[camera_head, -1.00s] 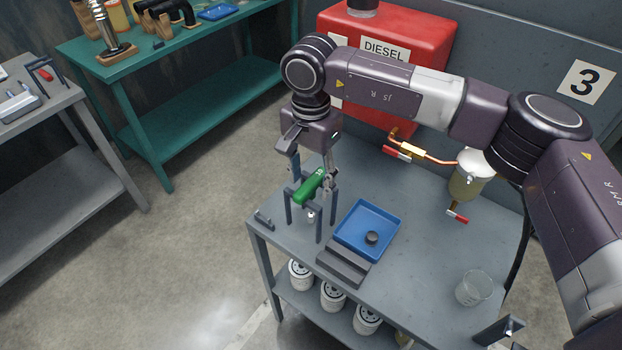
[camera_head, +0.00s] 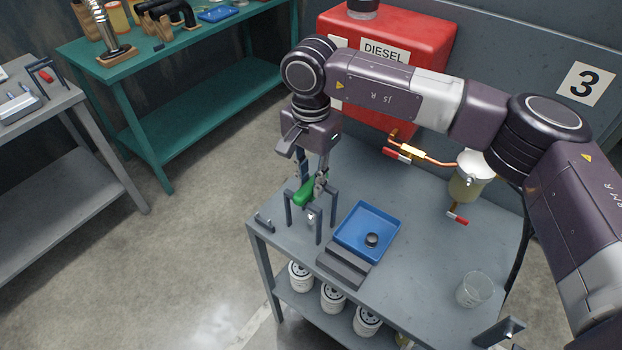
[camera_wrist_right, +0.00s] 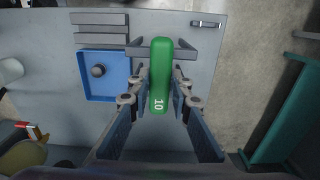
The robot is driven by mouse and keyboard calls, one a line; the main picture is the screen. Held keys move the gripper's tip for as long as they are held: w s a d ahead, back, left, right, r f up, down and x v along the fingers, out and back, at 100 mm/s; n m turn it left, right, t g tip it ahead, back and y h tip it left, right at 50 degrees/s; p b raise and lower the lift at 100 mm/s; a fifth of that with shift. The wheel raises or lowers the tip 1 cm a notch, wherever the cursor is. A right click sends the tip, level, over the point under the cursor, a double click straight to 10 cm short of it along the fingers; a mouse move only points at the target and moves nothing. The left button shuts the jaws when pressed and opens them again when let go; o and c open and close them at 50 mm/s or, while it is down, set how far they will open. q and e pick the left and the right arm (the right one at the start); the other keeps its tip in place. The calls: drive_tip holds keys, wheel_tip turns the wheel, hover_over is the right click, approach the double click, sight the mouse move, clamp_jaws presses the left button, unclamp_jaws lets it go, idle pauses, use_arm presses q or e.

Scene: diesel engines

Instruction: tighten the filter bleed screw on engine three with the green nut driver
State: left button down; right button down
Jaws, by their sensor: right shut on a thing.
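The green nut driver (camera_head: 304,196) sits in a dark rack (camera_head: 288,212) at the left end of the grey bench. My right gripper (camera_head: 311,188) reaches down from above and is shut on its green handle. In the right wrist view the handle (camera_wrist_right: 160,70), marked 10, lies between the two fingers of the gripper (camera_wrist_right: 160,88). The tool's lower end shows only as a small metal piece below the handle. The filter (camera_head: 467,183), with a white top and an amber bowl, hangs at the right of the bench. Its bleed screw is too small to make out.
A blue tray (camera_head: 383,213) with a dark round part and a grey stepped block (camera_head: 343,267) stand right of the rack. A clear beaker (camera_head: 474,290) is near the front right. A red diesel tank (camera_head: 432,40) and copper pipe (camera_head: 436,160) are behind.

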drive_tip(key=shift+r, duration=0.1)
wheel_tip(320, 180, up, 8)
drive_tip(key=p, duration=0.3)
drive_tip(key=shift+r, duration=0.15)
wheel_tip(320, 180, up, 8)
drive_tip(key=p, duration=0.4)
hover_over(311, 182)
drive_tip(key=shift+s+f, duration=0.1)
drive_tip(key=shift+f, duration=0.1)
idle(0.3)
